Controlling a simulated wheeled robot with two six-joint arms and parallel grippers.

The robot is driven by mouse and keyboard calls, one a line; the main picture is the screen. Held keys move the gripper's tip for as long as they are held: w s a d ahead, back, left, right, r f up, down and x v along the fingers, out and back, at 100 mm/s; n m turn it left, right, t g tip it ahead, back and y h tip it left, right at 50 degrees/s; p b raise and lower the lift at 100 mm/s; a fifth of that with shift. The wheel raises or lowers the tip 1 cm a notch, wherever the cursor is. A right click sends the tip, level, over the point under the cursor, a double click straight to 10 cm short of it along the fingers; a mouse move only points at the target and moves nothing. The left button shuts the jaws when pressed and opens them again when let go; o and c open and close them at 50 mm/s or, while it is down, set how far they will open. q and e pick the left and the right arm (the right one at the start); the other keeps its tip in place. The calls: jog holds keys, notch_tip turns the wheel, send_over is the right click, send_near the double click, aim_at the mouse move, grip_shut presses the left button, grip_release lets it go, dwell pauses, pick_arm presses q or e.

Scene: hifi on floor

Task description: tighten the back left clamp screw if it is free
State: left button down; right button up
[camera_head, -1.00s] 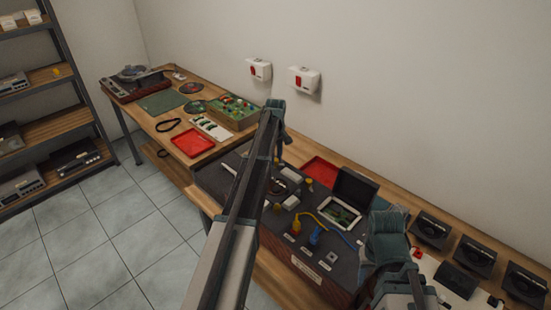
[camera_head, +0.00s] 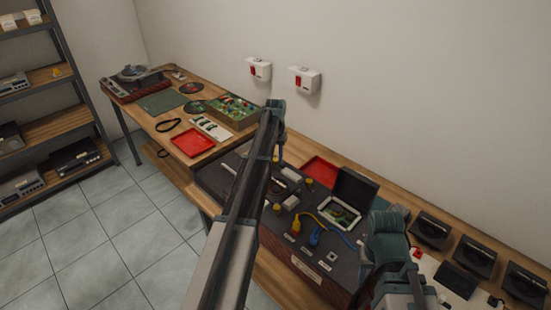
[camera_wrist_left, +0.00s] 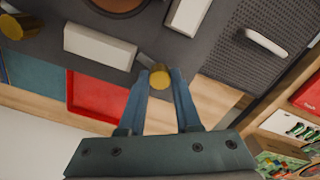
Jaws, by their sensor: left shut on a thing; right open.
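My left gripper (camera_wrist_left: 163,80) has its two blue fingers around a round brass clamp screw (camera_wrist_left: 159,77), one finger on each side. In the head view its fingers point down at the back left of the dark fixture (camera_head: 268,225), and the arm partly hides this area. Beside the held screw lies a pale block (camera_wrist_left: 100,46); another pale block (camera_wrist_left: 187,14) is on its other side. A second brass screw (camera_wrist_left: 17,27) stands beyond the first block, also visible in the head view (camera_head: 308,183). My right arm's end is low at the right; its open jaws are mostly hidden.
A red tray (camera_head: 322,170) lies behind the fixture. An open dark case (camera_head: 355,190) and yellow and blue cables (camera_head: 315,236) are to its right. Several black units (camera_head: 430,229) line the right bench. A second red tray (camera_head: 193,141) and a green circuit board (camera_head: 232,108) are at left.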

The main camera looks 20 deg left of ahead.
aim_at(276, 159)
pick_arm(q)
jog(key=m, duration=0.5)
jog(key=shift+m, duration=0.3)
dwell(0.4)
jog(key=c, duration=0.6)
grip_release()
jog(key=shift+r, duration=0.15)
notch_tip(276, 159, up, 14)
jog(key=p, duration=1.4)
jog(key=shift+f, duration=0.2)
jog(key=shift+f, duration=0.1)
